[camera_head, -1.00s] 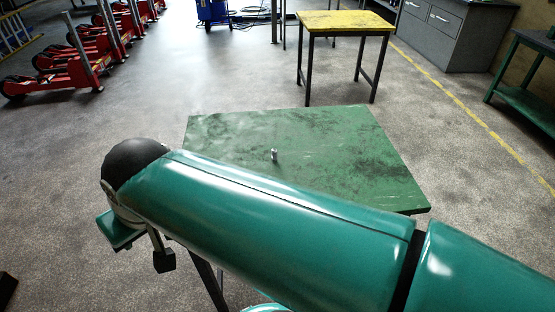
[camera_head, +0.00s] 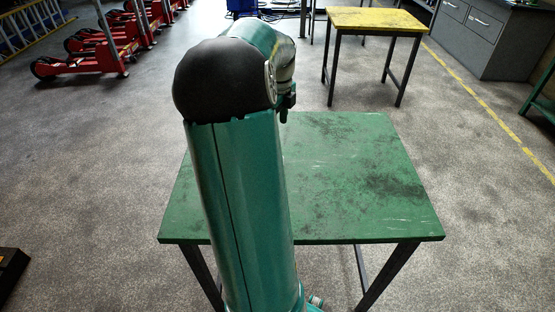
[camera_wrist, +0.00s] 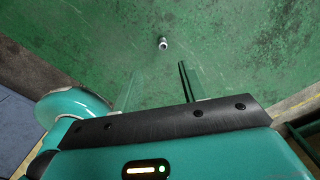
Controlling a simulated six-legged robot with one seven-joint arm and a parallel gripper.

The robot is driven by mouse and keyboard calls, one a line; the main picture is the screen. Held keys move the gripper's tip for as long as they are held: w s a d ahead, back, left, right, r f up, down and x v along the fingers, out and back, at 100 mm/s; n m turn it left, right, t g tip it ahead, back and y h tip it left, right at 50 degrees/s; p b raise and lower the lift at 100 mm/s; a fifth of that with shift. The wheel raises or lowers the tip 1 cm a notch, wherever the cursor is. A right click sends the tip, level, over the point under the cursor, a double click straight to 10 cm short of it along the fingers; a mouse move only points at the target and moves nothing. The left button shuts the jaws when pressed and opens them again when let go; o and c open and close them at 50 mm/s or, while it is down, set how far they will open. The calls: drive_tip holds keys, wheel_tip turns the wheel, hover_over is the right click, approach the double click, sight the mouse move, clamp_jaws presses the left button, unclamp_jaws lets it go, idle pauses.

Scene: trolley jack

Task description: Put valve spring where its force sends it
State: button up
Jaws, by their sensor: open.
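The valve spring (camera_wrist: 163,43) is a small, light metallic piece on the green table, seen in the wrist view. It lies beyond my fingertips, roughly in line with the gap between them, and is apart from them. My gripper (camera_wrist: 159,67) is open and empty above the green table (camera_head: 350,170). In the head view the spring is not visible; my arm covers the left part of the tabletop. The green top also fills much of the wrist view (camera_wrist: 245,60).
A yellow-topped table (camera_head: 375,20) stands behind the green one. Red trolley jacks (camera_head: 85,65) stand at the back left, a grey drawer cabinet (camera_head: 485,42) at the back right. Part of a green bench (camera_head: 540,105) shows at the right edge. The tabletop's right side is clear.

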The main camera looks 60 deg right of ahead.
drive_tip(key=shift+m, duration=0.5)
drive_tip(key=f, duration=0.5)
drive_tip(key=s+d+f, duration=0.1)
drive_tip(key=f, duration=0.2)
drive_tip(key=shift+f, duration=0.35)
drive_tip(key=shift+d+f, duration=0.15)
drive_tip(key=shift+f, duration=0.2)
drive_tip(key=f, duration=0.2)
drive_tip(key=a+f, duration=0.1)
drive_tip(key=f, duration=0.1)
drive_tip(key=shift+f, duration=0.1)
drive_tip(key=shift+d+f, duration=0.1)
drive_tip(key=shift+f, duration=0.4)
clamp_jaws()
